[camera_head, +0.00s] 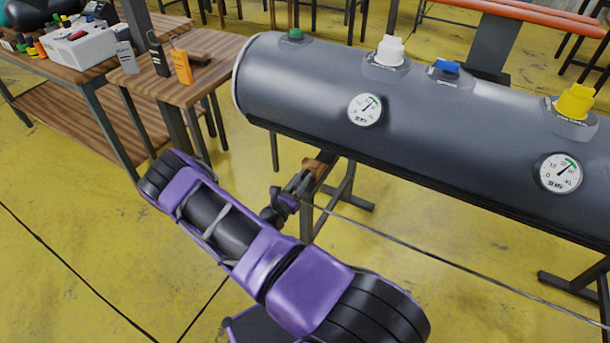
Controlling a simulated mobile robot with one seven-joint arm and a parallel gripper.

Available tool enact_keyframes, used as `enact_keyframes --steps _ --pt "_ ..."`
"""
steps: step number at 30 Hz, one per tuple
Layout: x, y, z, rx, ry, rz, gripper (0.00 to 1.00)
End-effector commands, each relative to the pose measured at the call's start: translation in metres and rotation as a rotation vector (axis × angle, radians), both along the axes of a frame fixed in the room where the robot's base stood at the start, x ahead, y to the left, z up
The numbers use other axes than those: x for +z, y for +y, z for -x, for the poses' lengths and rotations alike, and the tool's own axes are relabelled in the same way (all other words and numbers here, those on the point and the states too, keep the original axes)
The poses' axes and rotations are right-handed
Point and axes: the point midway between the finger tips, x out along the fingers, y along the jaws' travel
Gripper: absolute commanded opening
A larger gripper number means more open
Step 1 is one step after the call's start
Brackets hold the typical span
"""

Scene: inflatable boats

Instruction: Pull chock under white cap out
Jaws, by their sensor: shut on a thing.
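The white cap (390,51) stands on top of the dark grey inflatable tube (440,110), left of its middle. A brown wooden chock (317,164) shows at the tube's lower edge, on a dark metal stand (335,190). It is below and to the left of the white cap in the picture. My gripper (303,180) is at the chock and shut on it. The fingers are small and dark here, so the exact contact is hard to see. The chock's far part is hidden by the tube and the stand.
The tube also carries a green cap (295,35), a blue cap (446,67), a yellow cap (576,101) and two gauges. A wooden table (215,50) with tagged items stands at the left. A thin dark line crosses right of my gripper. Yellow floor (80,240) is open at lower left.

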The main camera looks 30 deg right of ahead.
Motion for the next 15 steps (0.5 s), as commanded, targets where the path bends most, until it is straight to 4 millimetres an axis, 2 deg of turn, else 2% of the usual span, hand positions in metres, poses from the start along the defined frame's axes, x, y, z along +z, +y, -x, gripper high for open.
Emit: enact_keyframes --steps 3,4,8,15 --pt "-0.0023 0.0036 0.0022 0.000 0.003 -0.004 0.00" --pt "-0.0023 0.0036 0.0024 0.000 0.003 -0.004 0.25" --pt "-0.0019 0.0028 0.0020 0.000 0.003 -0.003 0.49" --pt "-0.0014 0.0019 0.0013 0.000 0.002 -0.002 0.50"
